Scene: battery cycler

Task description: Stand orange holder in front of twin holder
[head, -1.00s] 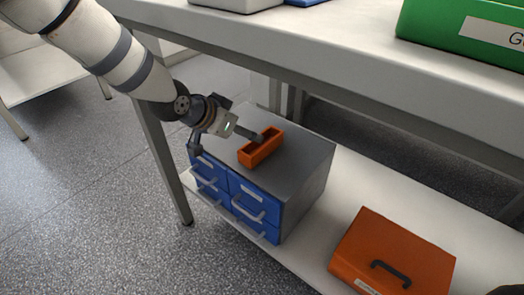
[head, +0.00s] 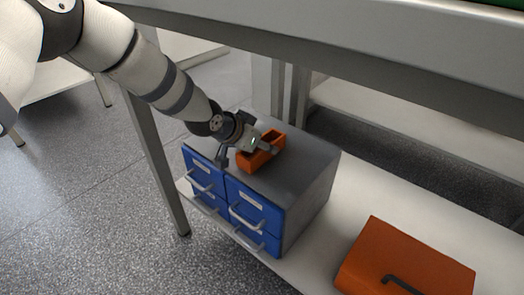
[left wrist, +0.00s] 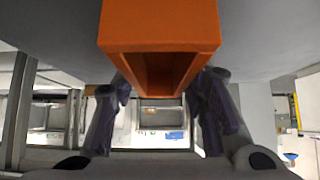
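The orange holder (head: 247,161) is an open-topped narrow box on the grey top of a drawer cabinet. My left gripper (head: 266,149) is at the holder, and its fingers overlap it in the head view. In the left wrist view the holder (left wrist: 160,35) fills the top centre with its hollow showing. The left gripper's fingers (left wrist: 162,95) are spread apart, one on each side of the holder; contact with its walls is not clear. No twin holder is visible in these frames. My right gripper is out of view.
The cabinet (head: 310,185) has blue drawers with protruding handles and stands on a white lower shelf (head: 345,190). An orange case (head: 400,258) with a dark handle lies to the right. The tabletop edge (head: 330,45) hangs above, and a table leg (head: 160,150) stands left of the cabinet.

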